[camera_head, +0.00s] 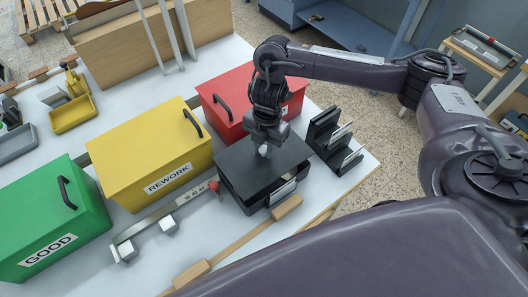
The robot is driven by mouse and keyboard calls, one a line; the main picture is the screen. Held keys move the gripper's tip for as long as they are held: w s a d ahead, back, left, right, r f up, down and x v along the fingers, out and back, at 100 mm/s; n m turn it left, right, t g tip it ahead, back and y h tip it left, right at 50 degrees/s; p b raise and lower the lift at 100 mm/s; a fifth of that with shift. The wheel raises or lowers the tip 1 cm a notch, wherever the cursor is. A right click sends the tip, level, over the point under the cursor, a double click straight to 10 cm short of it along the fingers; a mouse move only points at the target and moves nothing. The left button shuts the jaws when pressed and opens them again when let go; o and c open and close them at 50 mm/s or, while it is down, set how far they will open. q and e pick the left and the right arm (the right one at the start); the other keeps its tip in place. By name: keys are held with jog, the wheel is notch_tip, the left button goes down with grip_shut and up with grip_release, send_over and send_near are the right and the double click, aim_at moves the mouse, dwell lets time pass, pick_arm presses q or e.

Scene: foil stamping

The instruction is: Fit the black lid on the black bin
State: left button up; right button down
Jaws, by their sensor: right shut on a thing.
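The black lid (240,165) lies over the top of the black bin (245,201), in front of the red bin. It looks roughly level and lined up with the bin; whether it is fully seated I cannot tell. My right gripper (264,150) comes down from above and is shut on the lid near its middle; the fingertips and the lid's handle are mostly hidden. My left gripper is not in view.
The red bin (240,90) stands close behind the black bin. The yellow REWORK bin (145,150) and green GOOD bin (45,215) stand to the left. A black rack (330,142) stands close on the right. A metal ruler bar (165,215) with a red knob lies at front left.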

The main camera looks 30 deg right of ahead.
aim_at(264, 154)
notch_tip(264, 154, down, 3)
jog(key=shift+r, duration=0.15)
jog(key=shift+f+b, duration=0.5)
jog(key=shift+f, duration=0.05)
jog(key=c, duration=1.2)
grip_release()
jog(key=shift+r, duration=0.1)
jog(key=shift+r, duration=0.3)
jog(key=r+p, duration=0.1)
jog(key=r, duration=0.3)
jog(key=r+p, duration=0.1)
jog(key=r, duration=0.3)
jog(key=d+r+p, duration=0.1)
jog(key=r, duration=0.3)
jog(key=shift+w+d+r, duration=0.1)
jog(key=shift+w+r, duration=0.1)
jog(key=shift+w, duration=0.1)
